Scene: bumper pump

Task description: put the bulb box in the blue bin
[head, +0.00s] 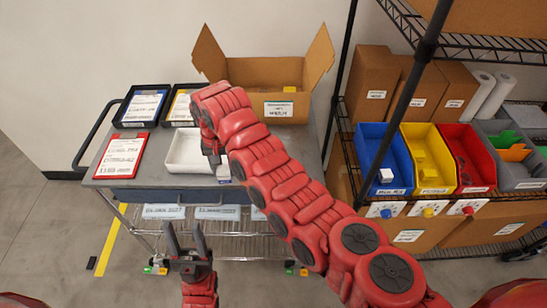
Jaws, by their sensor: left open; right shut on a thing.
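My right arm reaches across from the lower right to the cart. Its gripper (215,164) is over the right part of the white tray, shut on a small white and blue box (223,174), which looks like the bulb box. The arm and gripper hide part of it, and I cannot tell whether it touches the tray. The blue bin (371,148) is on the shelf at the right, with a small white box (386,175) inside near its front. My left gripper (186,236) is open and empty, in front of the cart.
The grey cart (150,168) carries a white tray (185,152), a red-framed sheet (121,154), black trays (142,106) and an open cardboard box (279,106). Yellow (428,158) and red (467,157) bins stand right of the blue bin.

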